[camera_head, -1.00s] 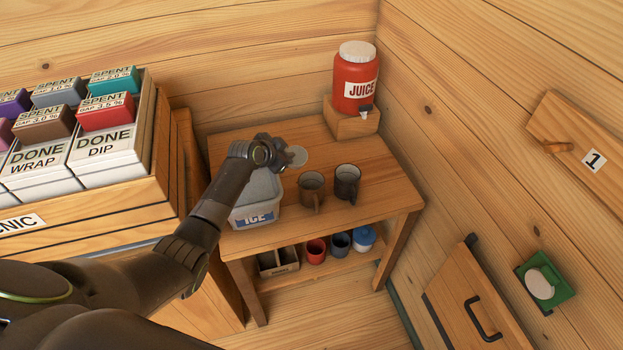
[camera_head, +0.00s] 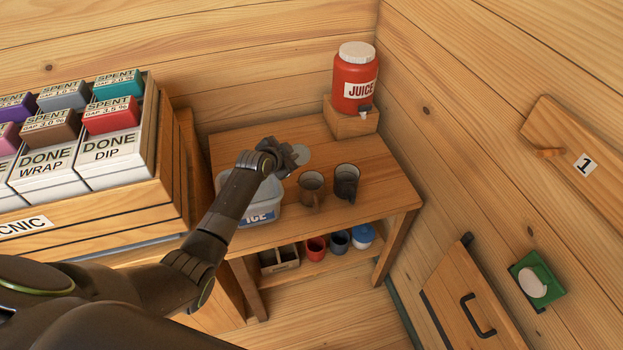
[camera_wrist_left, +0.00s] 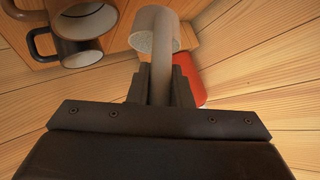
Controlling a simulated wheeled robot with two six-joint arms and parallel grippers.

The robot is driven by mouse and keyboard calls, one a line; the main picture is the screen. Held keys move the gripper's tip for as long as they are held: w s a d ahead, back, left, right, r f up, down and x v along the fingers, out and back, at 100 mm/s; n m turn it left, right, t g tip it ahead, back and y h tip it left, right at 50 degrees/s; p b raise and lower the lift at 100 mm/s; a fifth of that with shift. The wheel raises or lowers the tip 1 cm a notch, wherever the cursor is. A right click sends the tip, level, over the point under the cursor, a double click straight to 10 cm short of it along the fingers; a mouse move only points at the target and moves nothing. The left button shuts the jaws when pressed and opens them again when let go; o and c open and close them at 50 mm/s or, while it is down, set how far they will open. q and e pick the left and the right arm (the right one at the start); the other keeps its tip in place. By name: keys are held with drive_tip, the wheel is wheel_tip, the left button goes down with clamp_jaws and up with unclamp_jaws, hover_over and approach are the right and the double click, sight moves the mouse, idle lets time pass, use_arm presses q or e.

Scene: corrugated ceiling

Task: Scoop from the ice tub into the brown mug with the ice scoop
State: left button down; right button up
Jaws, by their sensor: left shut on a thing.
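My left gripper (camera_head: 288,158) is over the table beside the back of the ice tub (camera_head: 262,212). It is shut on the ice scoop (camera_wrist_left: 155,45), whose grey handle stands between the jaws in the left wrist view. The scoop's mouth shows a pale speckled inside; I cannot tell whether that is ice. The brown mug (camera_head: 312,188) stands upright right of the tub, apart from the gripper; it also shows in the wrist view (camera_wrist_left: 98,22). My arm hides part of the tub. My right gripper is not in view.
A darker mug (camera_head: 346,182) stands right of the brown mug. A red juice dispenser (camera_head: 355,85) is on a wooden block at the back. Several small items fill the lower shelf.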

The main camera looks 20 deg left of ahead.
use_arm(q)
drive_tip(key=shift+s+d+m+t+y, duration=0.4)
drive_tip(key=shift+s+d+t+y, duration=0.15)
drive_tip(key=shift+s+d, duration=0.35)
drive_tip(key=shift+s+d+f+m+t+y+b, duration=0.25)
drive_tip(key=shift+s+d+m+t+b, duration=0.3)
drive_tip(key=shift+b, duration=0.45)
idle(0.6)
drive_tip(key=shift+d+t+b, duration=0.25)
drive_tip(key=shift+t+b, duration=0.05)
drive_tip(key=shift+b, duration=0.5)
drive_tip(key=shift+s+d+f+b, duration=0.1)
drive_tip(key=shift+b, duration=0.25)
drive_tip(key=shift+m+b, duration=0.25)
drive_tip(key=shift+b, duration=0.1)
drive_tip(key=f+t+b, duration=0.1)
drive_tip(key=b, duration=0.2)
drive_tip(key=s+d+f+m+t+y+b, duration=0.1)
drive_tip(key=b, duration=0.3)
drive_tip(key=m+t+b, duration=0.1)
drive_tip(key=b, duration=0.3)
drive_tip(key=shift+s+d+f, duration=0.25)
drive_tip(key=shift+d+f, duration=0.1)
drive_tip(key=shift+f, duration=0.05)
idle(1.3)
drive_tip(key=shift+s+d+f+m+t+y+b, duration=0.4)
drive_tip(key=shift+s+d+m+t+b, duration=0.15)
drive_tip(key=shift+b, duration=0.6)
